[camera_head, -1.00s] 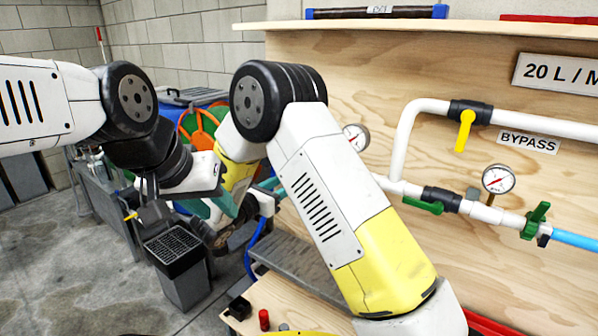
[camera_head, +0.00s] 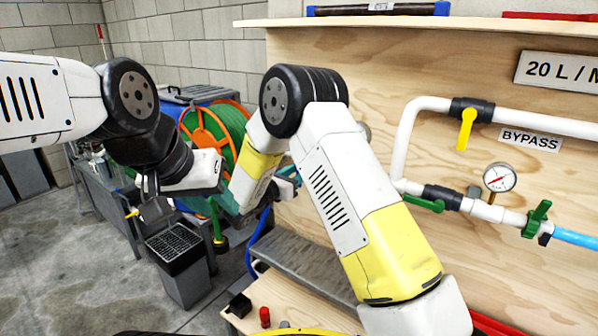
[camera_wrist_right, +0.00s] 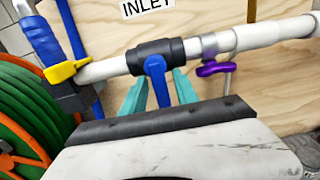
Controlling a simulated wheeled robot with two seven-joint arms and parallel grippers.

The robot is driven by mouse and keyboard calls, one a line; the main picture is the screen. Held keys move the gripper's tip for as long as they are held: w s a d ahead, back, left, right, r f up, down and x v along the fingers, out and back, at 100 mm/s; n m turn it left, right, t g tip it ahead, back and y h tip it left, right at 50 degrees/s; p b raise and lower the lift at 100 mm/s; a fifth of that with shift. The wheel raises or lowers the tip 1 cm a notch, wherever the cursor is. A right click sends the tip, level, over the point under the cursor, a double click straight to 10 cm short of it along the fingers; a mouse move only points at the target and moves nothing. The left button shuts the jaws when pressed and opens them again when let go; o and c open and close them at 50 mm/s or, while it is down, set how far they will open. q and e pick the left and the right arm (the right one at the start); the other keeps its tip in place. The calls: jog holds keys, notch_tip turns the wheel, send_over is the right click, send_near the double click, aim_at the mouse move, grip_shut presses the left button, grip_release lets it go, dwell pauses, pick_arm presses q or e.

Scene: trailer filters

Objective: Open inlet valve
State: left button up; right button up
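In the right wrist view, the inlet valve is a black body (camera_wrist_right: 150,56) on a white pipe below the INLET sign (camera_wrist_right: 147,7). Its blue handle (camera_wrist_right: 157,82) points down, across the pipe. My right gripper (camera_wrist_right: 158,90) has two teal fingers, one on each side of the handle, with gaps between. It is open and its lower parts are hidden by the hand. In the head view the right hand is largely hidden by my right arm. My left gripper (camera_head: 208,204) hangs at the left, away from the panel, its teal fingers apart and empty.
A purple-handled fitting (camera_wrist_right: 215,69) sits right of the inlet valve; a yellow-and-blue part (camera_wrist_right: 60,72) sits left. The hose reel (camera_head: 203,130) stands behind my arms. The yellow bypass handle (camera_head: 466,129), gauge (camera_head: 499,177) and green handles (camera_head: 535,219) are farther right.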

grip_shut()
dwell(1.2)
